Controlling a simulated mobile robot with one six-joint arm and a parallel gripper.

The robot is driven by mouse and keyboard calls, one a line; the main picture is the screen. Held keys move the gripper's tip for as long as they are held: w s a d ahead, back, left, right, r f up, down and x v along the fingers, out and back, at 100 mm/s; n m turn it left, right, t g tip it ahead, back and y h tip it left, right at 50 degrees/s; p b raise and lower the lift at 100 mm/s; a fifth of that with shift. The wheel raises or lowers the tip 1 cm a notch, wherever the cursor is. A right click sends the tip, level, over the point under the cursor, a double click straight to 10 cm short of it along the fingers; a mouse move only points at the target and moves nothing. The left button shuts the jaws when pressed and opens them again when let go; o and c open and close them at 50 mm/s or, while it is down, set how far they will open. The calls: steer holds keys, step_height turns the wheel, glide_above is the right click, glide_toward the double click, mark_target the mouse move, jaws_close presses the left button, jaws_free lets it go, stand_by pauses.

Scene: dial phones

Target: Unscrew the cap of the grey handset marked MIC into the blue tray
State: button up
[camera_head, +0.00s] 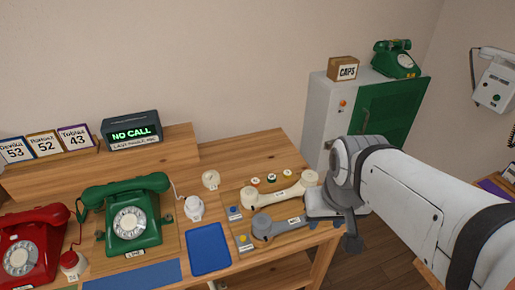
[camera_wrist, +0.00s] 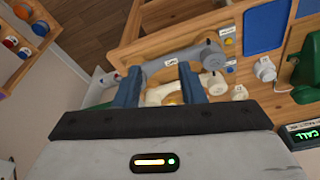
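The grey handset (camera_head: 278,228) with a small white label lies on a wooden board on the bench. It also shows in the wrist view (camera_wrist: 190,55); the label is too small to read surely. Its right end in the head view is close to my gripper (camera_head: 334,222), which partly covers that area. In the wrist view my gripper (camera_wrist: 159,72) has its two blue fingers wide apart, with nothing seen held between them. The handset appears beyond the fingertips; I cannot tell whether they touch. The blue tray (camera_head: 208,250) lies left of the handset, also in the wrist view (camera_wrist: 264,26), and looks empty.
A cream handset (camera_head: 268,196) lies just behind the grey one. A green phone (camera_head: 134,218) and red phone (camera_head: 30,245) stand left. A white knob-like piece (camera_head: 194,208) stands behind the tray. A cabinet (camera_head: 385,110) with a CAPS box (camera_head: 343,69) stands behind my arm.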

steer(key=shift+o, duration=0.7)
steer(key=shift+a, duration=0.2)
steer(key=shift+o, duration=0.8)
steer(key=shift+w+a+n, duration=0.15)
steer(key=shift+w+n, duration=0.1)
steer(key=shift+n, duration=0.25)
steer(key=o, duration=0.5)
steer(key=w+n, duration=0.1)
steer(key=n, duration=0.1)
steer(key=w+a+n+p, duration=0.1)
steer(key=n, duration=0.1)
steer(key=w+a+n+p, duration=0.1)
steer(key=w+n, duration=0.1)
steer(key=shift+f+n+g, duration=0.3)
steer(key=shift+f+g, duration=0.1)
steer(key=shift+c, duration=0.2)
steer(key=n+g+p, duration=0.2)
steer(key=n+p, duration=0.2)
steer(key=n, duration=1.4)
glide_above(262, 222)
step_height(262, 222, down, 8)
steer(key=shift+w+f, duration=0.1)
steer(key=shift+f, duration=0.45)
steer(key=shift+f+b, duration=2.5)
steer(key=shift+f, duration=0.35)
